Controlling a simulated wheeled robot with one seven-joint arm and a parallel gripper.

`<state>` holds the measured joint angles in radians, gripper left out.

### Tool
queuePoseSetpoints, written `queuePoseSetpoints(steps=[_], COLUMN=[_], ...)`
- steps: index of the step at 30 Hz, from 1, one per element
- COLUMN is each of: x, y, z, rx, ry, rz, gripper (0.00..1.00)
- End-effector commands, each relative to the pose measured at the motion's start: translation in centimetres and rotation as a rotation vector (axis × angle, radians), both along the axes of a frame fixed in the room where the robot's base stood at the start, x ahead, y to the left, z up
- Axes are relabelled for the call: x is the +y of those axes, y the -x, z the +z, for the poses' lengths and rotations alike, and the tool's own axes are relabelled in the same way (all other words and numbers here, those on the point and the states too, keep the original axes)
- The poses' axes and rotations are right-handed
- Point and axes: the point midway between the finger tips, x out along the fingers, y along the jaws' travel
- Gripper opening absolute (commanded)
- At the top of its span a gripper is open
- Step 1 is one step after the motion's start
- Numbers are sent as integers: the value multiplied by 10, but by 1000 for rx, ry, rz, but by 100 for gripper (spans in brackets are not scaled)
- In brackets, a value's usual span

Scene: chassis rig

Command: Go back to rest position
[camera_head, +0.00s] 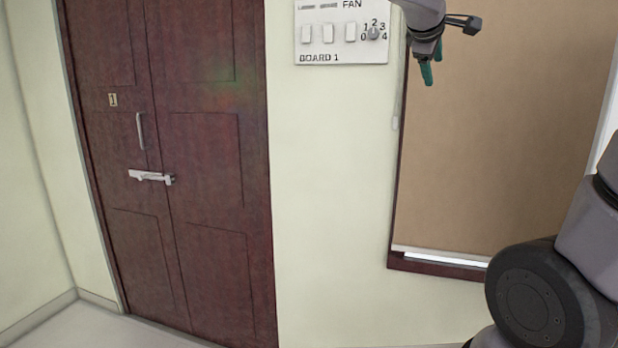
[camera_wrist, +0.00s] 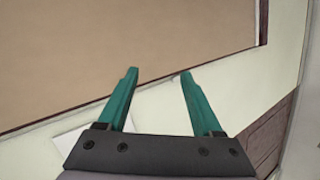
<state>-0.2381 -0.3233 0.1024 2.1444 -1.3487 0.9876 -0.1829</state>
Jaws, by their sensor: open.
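My gripper (camera_head: 432,75) is high in the head view, just right of the switch board and in front of the tan blind. Its green fingers point down. In the wrist view my gripper (camera_wrist: 160,76) shows its two green fingers spread apart, with nothing between them. Part of the wrist is cut off by the top edge of the head view.
A white switch board (camera_head: 345,57) with several switches and a fan dial is on the wall. A tan blind (camera_head: 490,150) covers a framed window at the right. A dark red double door (camera_head: 215,160) with a white latch (camera_head: 150,177) is at the left. Floor (camera_head: 100,330) is clear.

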Motion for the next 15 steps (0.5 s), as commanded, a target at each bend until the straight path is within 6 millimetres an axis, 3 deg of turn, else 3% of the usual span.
queuePoseSetpoints(steps=[1,5,9,15], x=[-12,-21,-9,20], y=[23,79,131,172], z=[-16,-60,-96,-119], rx=[16,52,67,62], ry=[-121,-467,-845,-1267], rz=[-67,-242,-422,-603], gripper=[67,67,67,67])
